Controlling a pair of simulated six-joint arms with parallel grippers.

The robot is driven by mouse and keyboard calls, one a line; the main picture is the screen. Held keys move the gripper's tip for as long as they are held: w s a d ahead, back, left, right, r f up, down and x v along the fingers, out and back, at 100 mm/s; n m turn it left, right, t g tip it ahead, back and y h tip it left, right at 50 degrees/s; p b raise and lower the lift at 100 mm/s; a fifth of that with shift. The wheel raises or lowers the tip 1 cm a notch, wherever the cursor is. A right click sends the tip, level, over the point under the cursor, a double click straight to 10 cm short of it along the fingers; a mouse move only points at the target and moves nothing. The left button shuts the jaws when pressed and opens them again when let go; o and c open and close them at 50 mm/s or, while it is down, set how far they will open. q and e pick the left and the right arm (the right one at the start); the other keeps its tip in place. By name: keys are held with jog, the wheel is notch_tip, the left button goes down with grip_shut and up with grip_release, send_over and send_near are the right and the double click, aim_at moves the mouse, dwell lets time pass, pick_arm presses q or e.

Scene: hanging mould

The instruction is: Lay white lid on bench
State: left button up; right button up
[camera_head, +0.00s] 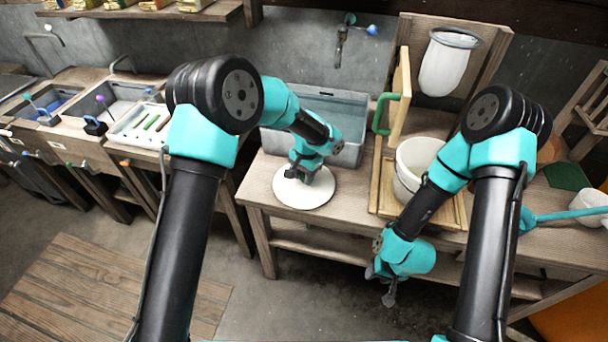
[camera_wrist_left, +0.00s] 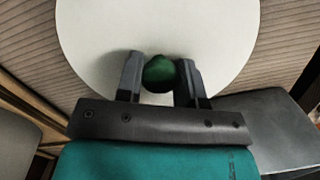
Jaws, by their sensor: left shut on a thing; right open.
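The white lid (camera_head: 304,190) is a flat round disc at the left part of the wooden bench, in front of the grey water tub. My right gripper (camera_head: 385,285) hangs open and empty in front of the bench's front edge.
The grey tub (camera_head: 345,148) stands behind the lid. A white bucket (camera_head: 408,170) stands on a wooden frame to the right, below a hanging white bag (camera_head: 444,65). A wooden panel with a green handle (camera_head: 383,113) stands beside it. A white scoop (camera_head: 588,203) lies far right.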

pick_arm(q)
jog(key=o, duration=0.9)
jog(key=shift+o, duration=0.2)
jog(key=shift+r, duration=0.1)
notch_tip(320, 180, up, 12)
jog(key=w, duration=0.1)
jog(key=shift+d, duration=0.45)
